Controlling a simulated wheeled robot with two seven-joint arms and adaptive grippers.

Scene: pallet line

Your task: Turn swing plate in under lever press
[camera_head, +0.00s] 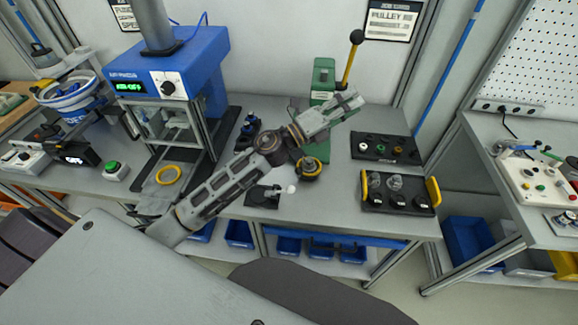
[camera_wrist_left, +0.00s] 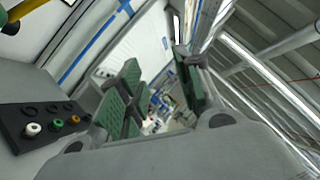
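The lever press (camera_head: 324,80) is a green column at the back of the bench, with a yellow lever (camera_head: 350,62) raised and topped by a black knob. A round dark part with a brass-coloured ring (camera_head: 309,169) sits at its foot; it may be on the swing plate, but my left arm hides much of this area. My left gripper (camera_head: 349,103) hangs in front of the press, above the bench, with nothing held. In the left wrist view its green-padded fingers (camera_wrist_left: 160,95) stand apart. My right gripper is not in view.
A blue air press (camera_head: 168,75) stands left of the lever press. A dark tray with coloured parts (camera_head: 385,148) and a yellow-handled tray (camera_head: 398,193) lie to the right. A small black stand with a white tip (camera_head: 268,196) is near the front edge.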

